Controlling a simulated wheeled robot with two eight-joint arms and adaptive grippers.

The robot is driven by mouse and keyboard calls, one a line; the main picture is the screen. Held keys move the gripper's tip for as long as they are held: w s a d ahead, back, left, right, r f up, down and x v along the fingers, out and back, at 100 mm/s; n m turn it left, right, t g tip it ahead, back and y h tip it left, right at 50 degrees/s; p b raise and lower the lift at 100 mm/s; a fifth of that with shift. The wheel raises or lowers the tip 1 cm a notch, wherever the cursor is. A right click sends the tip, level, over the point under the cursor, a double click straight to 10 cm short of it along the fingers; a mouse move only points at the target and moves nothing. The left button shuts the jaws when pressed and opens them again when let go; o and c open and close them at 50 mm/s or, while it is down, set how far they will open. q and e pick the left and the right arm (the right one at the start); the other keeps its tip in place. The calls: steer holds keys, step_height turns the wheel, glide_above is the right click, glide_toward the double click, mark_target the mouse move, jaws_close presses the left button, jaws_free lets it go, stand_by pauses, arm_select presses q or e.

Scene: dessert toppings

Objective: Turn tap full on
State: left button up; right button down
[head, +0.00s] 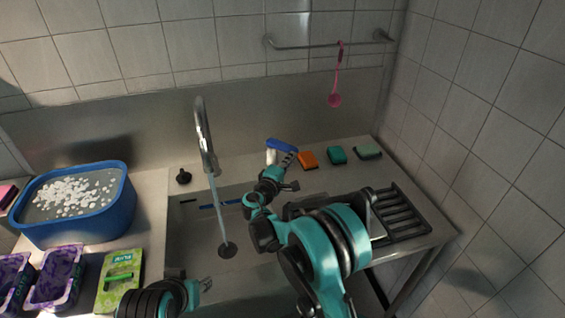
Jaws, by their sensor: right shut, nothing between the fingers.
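The chrome tap (203,140) rises behind the sink (185,235). A stream of water runs from its spout down toward the round drain (228,250). A small black knob (183,176) stands on the counter, left of the tap's base. My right gripper (287,157) is shut and empty, to the right of the tap and over the back of the sink, in front of a white bottle with a blue top (280,146). I cannot tell whether it touches the bottle. My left gripper (205,285) is low over the sink's front, partly hidden; its opening is unclear.
A blue basin (125,213) with water and white pieces stands left, with purple trays (60,272) and a green packet (118,280) in front. Orange (308,160) and teal (337,155) sponges line the back right. A black rack (400,215) lies right. A pink ladle (336,98) hangs from the rail.

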steer(key=shift+w+d, duration=1.25)
steer(key=shift+d, duration=0.2)
steer(key=v, duration=1.2)
